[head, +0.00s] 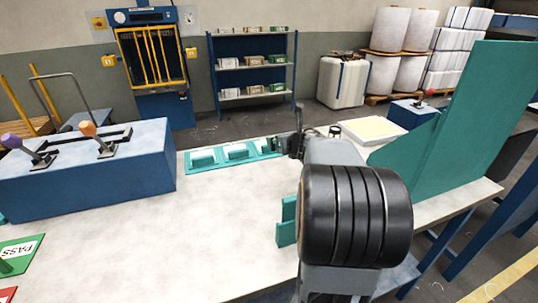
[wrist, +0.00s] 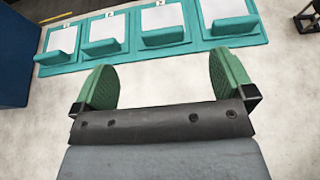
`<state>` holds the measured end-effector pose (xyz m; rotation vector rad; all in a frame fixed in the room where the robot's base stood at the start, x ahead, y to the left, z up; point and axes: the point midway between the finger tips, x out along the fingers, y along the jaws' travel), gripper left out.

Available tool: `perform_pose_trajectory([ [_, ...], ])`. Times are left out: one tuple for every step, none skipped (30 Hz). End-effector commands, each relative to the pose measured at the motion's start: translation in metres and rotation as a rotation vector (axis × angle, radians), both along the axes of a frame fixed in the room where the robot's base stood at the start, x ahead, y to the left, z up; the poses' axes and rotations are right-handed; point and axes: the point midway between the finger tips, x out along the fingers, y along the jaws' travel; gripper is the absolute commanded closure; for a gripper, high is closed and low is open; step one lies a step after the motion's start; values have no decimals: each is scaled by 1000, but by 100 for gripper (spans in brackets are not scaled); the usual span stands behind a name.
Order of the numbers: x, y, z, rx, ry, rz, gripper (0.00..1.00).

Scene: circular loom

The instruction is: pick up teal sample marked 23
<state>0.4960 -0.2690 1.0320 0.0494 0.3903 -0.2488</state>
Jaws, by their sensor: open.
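My gripper (wrist: 165,88) is open and empty, its two green-padded fingers spread above the pale tabletop. Beyond the fingertips lies a teal tray (wrist: 200,47) with several white cards. A teal block lies at the near edge of each card: one at right (wrist: 236,26), one left of it (wrist: 163,36), and others further left (wrist: 101,47) (wrist: 55,57). Small marks above the cards are too small to read, so I cannot tell which sample is 23. In the head view my gripper (head: 290,146) is at the right end of the tray (head: 205,168), which my arm partly hides.
A blue box with levers (head: 85,168) stands left of the tray. A teal bracket (head: 286,222) stands near the front of the table beside my arm. A tall teal panel (head: 480,110) and a pale yellow-topped tray (head: 372,131) are at right. The middle tabletop is clear.

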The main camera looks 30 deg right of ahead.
Motion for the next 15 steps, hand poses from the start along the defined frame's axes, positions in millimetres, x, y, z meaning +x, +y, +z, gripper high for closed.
perform_pose_trajectory([
  [0, 0, -15, 0, 0, 0, 0],
  [0, 0, -18, 0, 0, -1, 0],
  [0, -1, -25, 0, 0, -2, 0],
  [-1, -1, -28, 0, 0, -2, 0],
  [-1, -1, -30, 0, 0, -2, 0],
  [0, -1, -33, 0, 0, -2, 0],
  [0, -1, -35, 0, 0, -2, 0],
  [1, -1, -37, 0, 0, -2, 0],
  [3, -1, -40, 1, 1, -1, 0],
  [6, -2, -41, 1, 1, -1, 0],
  [10, -3, -43, 1, 1, 0, 0],
  [15, -4, -46, 1, 2, 0, 0],
  [20, -5, -49, 2, 1, 1, 0],
  [25, -7, -51, 2, 2, 1, 0],
  [32, -8, -53, 2, 2, 1, 0],
])
